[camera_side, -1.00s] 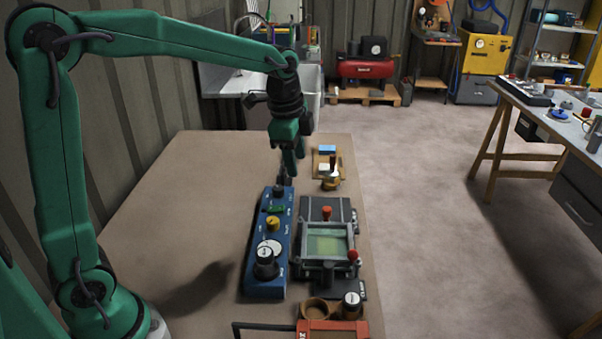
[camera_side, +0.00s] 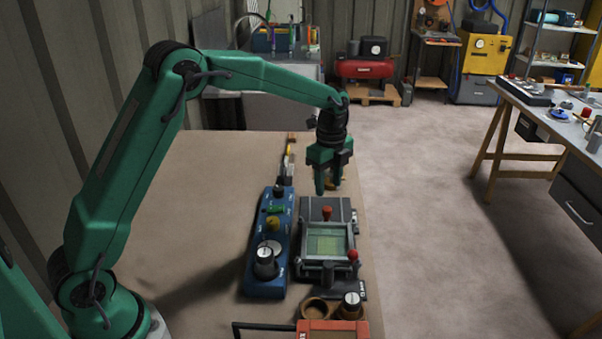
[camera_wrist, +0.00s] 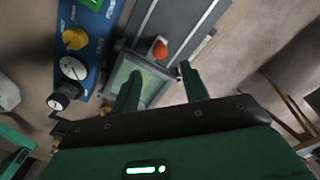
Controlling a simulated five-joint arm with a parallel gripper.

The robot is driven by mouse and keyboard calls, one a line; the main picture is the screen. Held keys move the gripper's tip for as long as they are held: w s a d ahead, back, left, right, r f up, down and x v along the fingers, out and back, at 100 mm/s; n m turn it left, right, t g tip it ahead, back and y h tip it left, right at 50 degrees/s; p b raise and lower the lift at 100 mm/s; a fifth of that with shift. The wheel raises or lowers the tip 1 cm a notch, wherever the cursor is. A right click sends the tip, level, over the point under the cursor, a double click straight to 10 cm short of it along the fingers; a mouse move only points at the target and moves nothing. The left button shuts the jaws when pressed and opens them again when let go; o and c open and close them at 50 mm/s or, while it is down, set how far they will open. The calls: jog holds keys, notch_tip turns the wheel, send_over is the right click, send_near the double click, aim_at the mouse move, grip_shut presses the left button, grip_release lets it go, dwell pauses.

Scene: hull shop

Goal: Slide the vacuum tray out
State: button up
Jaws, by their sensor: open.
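In the wrist view, my gripper's fingers (camera_wrist: 160,72) spread in front of the green pane (camera_wrist: 150,86), with the far red knob (camera_wrist: 160,48) just beyond. The fingers hide part of the frame.
A blue control box (camera_side: 266,245) with knobs stands close left of the unit. A round brown holder (camera_side: 318,307), a black-and-white knob (camera_side: 351,300) and a red case (camera_side: 333,330) sit in front. The bench (camera_side: 195,220) is bare at left; its right edge is near.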

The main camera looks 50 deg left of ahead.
aim_at(327, 208)
jog(key=shift+f, duration=0.1)
jog(key=shift+f, duration=3.8)
jog(key=shift+c, duration=0.5)
grip_shut()
